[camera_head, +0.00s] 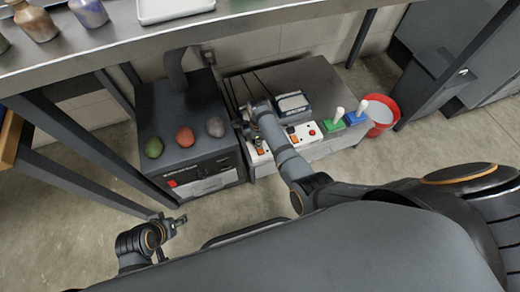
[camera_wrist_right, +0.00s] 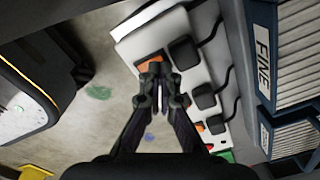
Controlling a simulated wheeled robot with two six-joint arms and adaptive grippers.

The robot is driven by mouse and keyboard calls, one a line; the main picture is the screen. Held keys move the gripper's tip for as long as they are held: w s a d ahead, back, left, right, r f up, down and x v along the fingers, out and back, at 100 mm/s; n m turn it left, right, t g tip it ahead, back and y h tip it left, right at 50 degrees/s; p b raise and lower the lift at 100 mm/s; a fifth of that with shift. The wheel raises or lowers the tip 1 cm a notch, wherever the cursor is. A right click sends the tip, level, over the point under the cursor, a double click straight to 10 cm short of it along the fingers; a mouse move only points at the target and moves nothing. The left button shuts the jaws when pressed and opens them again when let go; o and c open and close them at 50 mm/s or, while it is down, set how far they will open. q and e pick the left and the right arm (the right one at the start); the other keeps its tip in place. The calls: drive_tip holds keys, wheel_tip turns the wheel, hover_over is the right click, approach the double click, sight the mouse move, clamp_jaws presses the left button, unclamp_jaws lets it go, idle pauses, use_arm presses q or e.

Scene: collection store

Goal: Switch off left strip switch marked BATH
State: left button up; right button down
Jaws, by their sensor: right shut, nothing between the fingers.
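A white left power strip (camera_head: 256,157) lies along the front of the grey bench, mostly behind my right arm in the head view. The right wrist view shows a white strip (camera_wrist_right: 138,38) with an orange switch (camera_wrist_right: 149,63) at its near-left end and several black plugs (camera_wrist_right: 184,53). My right gripper (camera_wrist_right: 161,97) is shut and empty, its fingertips at or just short of the orange switch's lower edge; contact cannot be told. No BATH marking is readable. My left gripper (camera_head: 178,222) is low at the left, away from the bench; its finger opening is unclear.
Another white strip (camera_head: 301,133) with a red button lies to the right. A black box (camera_head: 188,112) with three coloured stones stands left. Blue (camera_head: 355,118) and green (camera_head: 331,126) holders and a red bucket (camera_head: 381,115) are at right. A steel table edge (camera_head: 200,35) crosses above.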

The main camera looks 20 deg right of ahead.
use_arm(q)
drive_tip(key=shift+f, duration=0.25)
use_arm(e)
drive_tip(key=shift+f, duration=0.4)
drive_tip(key=shift+s, duration=0.1)
drive_tip(key=shift+r+p, duration=0.75)
drive_tip(key=shift+r, duration=0.05)
use_arm(q)
wheel_tip(320, 180, up, 6)
drive_tip(key=s+a+g+p, duration=0.1)
drive_tip(key=a+g+p, duration=0.1)
drive_tip(key=p, duration=0.2)
use_arm(e)
wheel_tip(320, 180, up, 3)
drive_tip(key=shift+r, duration=0.4)
drive_tip(key=shift+r+p, duration=0.35)
drive_tip(key=shift+p, duration=0.25)
use_arm(q)
wheel_tip(320, 180, down, 7)
drive_tip(key=a+y+p, duration=0.1)
drive_tip(key=shift+a+f+g, duration=0.15)
drive_tip(key=shift+a+g, duration=0.25)
use_arm(e)
drive_tip(key=shift+r, duration=0.45)
